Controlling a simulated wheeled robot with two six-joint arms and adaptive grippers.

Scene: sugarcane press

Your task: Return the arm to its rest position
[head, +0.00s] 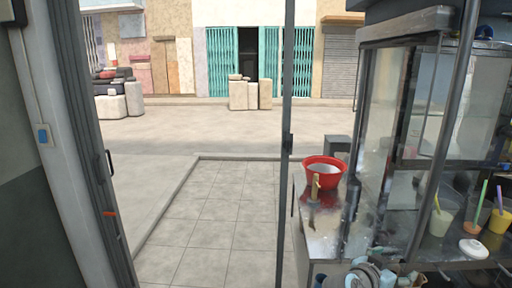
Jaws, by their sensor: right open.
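My left gripper and left arm are out of view.
Right of the counter stands a glass-sided press cabinet (400,110). Drinks with straws, such as a yellow cup (499,221), and a white lid (473,249) stand at the right. A thin dark post (286,140) rises left of the counter. The tiled floor (215,220) is clear.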

